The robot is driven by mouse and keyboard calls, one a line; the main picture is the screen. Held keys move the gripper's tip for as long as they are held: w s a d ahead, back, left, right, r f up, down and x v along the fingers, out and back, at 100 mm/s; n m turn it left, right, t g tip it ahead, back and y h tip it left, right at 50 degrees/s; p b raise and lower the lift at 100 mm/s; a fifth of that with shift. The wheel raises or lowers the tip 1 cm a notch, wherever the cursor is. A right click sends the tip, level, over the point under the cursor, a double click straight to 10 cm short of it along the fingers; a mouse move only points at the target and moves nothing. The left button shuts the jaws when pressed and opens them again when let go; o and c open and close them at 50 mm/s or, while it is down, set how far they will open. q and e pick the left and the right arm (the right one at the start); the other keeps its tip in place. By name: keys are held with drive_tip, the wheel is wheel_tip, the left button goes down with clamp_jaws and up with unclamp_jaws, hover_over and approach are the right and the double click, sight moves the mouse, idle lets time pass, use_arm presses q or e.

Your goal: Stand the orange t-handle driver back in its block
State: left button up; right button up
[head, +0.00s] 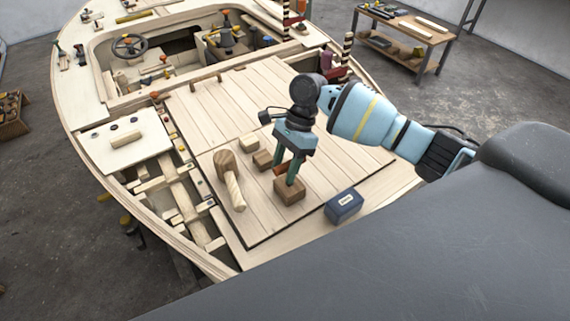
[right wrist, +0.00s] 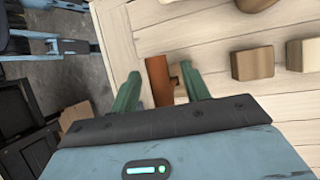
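The driver's orange-brown handle (head: 281,169) shows beside the fingers of my right gripper (head: 287,176) in the head view. In the right wrist view the handle (right wrist: 158,82) lies between the fingertips of my right gripper (right wrist: 162,80), with a narrow gap on each side. The fingers are apart and do not visibly press on it. Directly below in the head view is a brown wooden block (head: 289,193). The driver's shaft is mostly hidden, so I cannot tell whether it sits in the block. My left gripper is not in view.
The plank panel (head: 230,104) behind is clear. Open hull framing (head: 178,195) lies left.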

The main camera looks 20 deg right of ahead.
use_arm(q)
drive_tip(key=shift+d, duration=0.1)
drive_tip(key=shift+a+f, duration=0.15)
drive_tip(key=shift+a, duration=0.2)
use_arm(e)
drive_tip(key=v, duration=0.7)
drive_tip(key=shift+r, duration=0.35)
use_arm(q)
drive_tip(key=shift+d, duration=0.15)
use_arm(e)
drive_tip(key=shift+w+d, duration=0.15)
